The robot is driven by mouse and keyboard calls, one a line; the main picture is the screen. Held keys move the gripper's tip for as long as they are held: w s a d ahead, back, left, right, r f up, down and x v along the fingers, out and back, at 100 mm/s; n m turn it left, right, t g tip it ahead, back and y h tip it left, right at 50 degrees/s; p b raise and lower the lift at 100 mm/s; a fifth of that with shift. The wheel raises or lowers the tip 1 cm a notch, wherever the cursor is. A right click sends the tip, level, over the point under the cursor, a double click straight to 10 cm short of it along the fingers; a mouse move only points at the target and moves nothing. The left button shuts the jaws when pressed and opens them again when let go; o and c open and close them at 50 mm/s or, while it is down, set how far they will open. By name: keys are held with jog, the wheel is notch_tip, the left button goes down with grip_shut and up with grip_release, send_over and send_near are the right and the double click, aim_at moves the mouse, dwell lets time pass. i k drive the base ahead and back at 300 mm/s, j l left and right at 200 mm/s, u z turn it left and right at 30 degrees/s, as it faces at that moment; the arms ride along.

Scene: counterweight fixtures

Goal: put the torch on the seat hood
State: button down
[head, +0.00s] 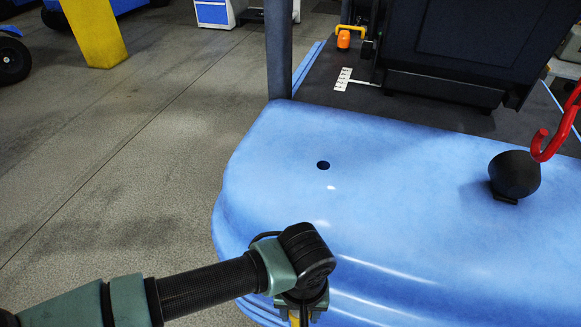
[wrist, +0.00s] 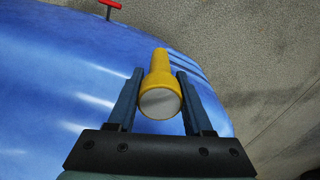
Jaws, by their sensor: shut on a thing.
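The torch (wrist: 160,75) is yellow with a round pale lens end facing the wrist camera. My gripper (wrist: 160,92) is shut on it, with one dark finger on each side of its head. In the head view my gripper (head: 300,302) is at the bottom, by the front edge of the blue seat hood (head: 265,145), and only a bit of yellow shows under the wrist. The seat hood has a smooth, rounded top with a small dark hole. It also fills the left of the wrist view (wrist: 50,90). I cannot tell whether the torch touches the hood.
A dark rounded knob (head: 515,174) stands on the hood's right side, near a red hook (head: 556,135). A dark post (head: 279,50) and a black seat (head: 455,45) are behind. An orange object (head: 344,39) sits further back. The hood's middle is clear.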

aim_at(338, 60)
jog(key=i+j+u, duration=0.1)
jog(key=u, duration=1.3)
jog(key=i+u, duration=0.35)
jog(key=i, duration=0.95)
jog(key=i+z, duration=0.3)
jog(key=i, duration=0.2)
jog(key=i+z, duration=0.25)
jog(key=i, duration=0.3)
jog(key=i+j+z, duration=0.3)
jog(key=i, duration=0.2)
jog(key=i+l+z, duration=0.1)
jog(key=i+z, duration=0.3)
jog(key=i, duration=0.35)
jog(key=i+j+z, duration=0.1)
jog(key=i+z, duration=0.35)
jog(key=i, duration=0.3)
jog(key=i+l+z, duration=0.1)
jog(key=i+z, duration=0.65)
jog(key=i+j+z, duration=0.35)
jog(key=i, duration=0.2)
jog(key=i+z, duration=0.25)
jog(key=z, duration=0.15)
jog(key=i+z, duration=0.25)
jog(key=z, duration=0.2)
jog(key=i+z, duration=0.2)
jog(key=z, duration=0.2)
